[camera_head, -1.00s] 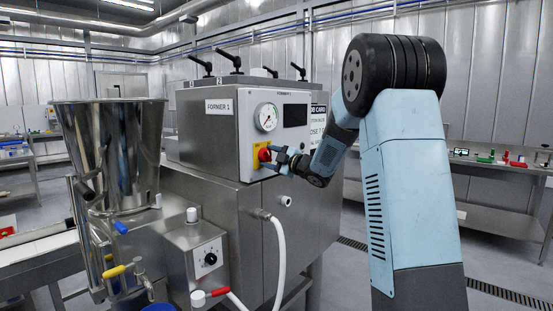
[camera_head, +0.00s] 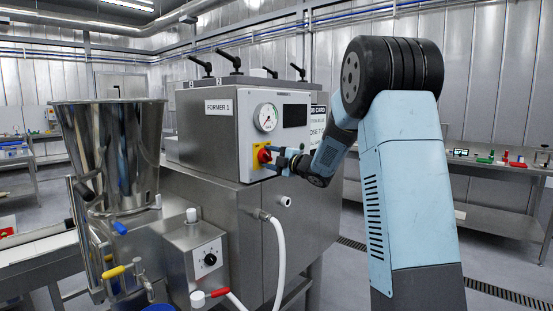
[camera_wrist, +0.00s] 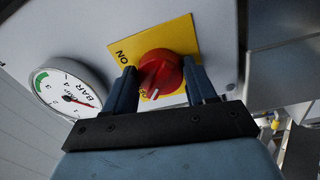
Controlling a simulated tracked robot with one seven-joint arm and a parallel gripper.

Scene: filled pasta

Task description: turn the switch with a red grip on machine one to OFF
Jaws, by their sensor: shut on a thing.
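The switch is a round red grip (camera_wrist: 160,72) on a yellow plate (camera_wrist: 182,34) in the wrist view. ON is printed at the plate's left; lettering at its lower edge is partly hidden by the grip. A pale mark on the grip points down toward that lower lettering. My gripper (camera_wrist: 161,67) is shut on the red grip, one finger on each side. In the head view the red grip (camera_head: 264,155) is on the front panel of the machine labelled FORMER 1 (camera_head: 219,107), with my gripper (camera_head: 273,160) at it from the right.
A pressure gauge (camera_head: 266,117) is just above the switch; it also shows in the wrist view (camera_wrist: 70,92). A dark display (camera_head: 295,115) is right of the gauge. A white hose (camera_head: 280,255) hangs below. A steel hopper (camera_head: 110,155) stands at left.

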